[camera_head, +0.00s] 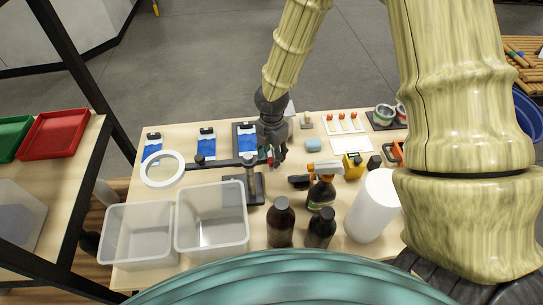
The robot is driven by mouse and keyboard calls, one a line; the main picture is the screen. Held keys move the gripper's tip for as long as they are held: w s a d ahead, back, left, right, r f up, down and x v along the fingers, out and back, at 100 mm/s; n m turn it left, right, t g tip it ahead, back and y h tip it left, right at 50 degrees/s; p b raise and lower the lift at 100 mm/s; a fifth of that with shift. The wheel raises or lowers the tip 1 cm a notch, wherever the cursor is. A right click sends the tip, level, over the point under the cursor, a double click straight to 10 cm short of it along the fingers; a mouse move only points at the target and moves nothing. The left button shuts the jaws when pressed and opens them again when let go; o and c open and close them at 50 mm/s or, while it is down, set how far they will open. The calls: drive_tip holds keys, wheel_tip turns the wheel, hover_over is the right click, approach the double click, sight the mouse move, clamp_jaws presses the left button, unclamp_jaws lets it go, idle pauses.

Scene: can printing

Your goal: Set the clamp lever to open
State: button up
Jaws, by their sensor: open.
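My gripper (277,160) is dark grey and points down over the middle of the table. It is open, and I see nothing held in it. Just left of its fingers is a dark stand (250,186) with a post and a horizontal bar that ends in a white ring (162,169) at the left.
Two clear bins (212,218) stand at the front left of the wooden table. Brown bottles (280,222), a spray bottle (321,190) and a white roll (373,207) stand at the front right. Blue-and-white pieces (206,143) lie behind the bar. A light blue sponge (313,145) lies right of my gripper.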

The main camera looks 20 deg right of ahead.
sight(272, 159)
wheel_tip(272, 159, up, 10)
drive_tip(key=shift+r, duration=0.15)
idle(0.3)
idle(0.4)
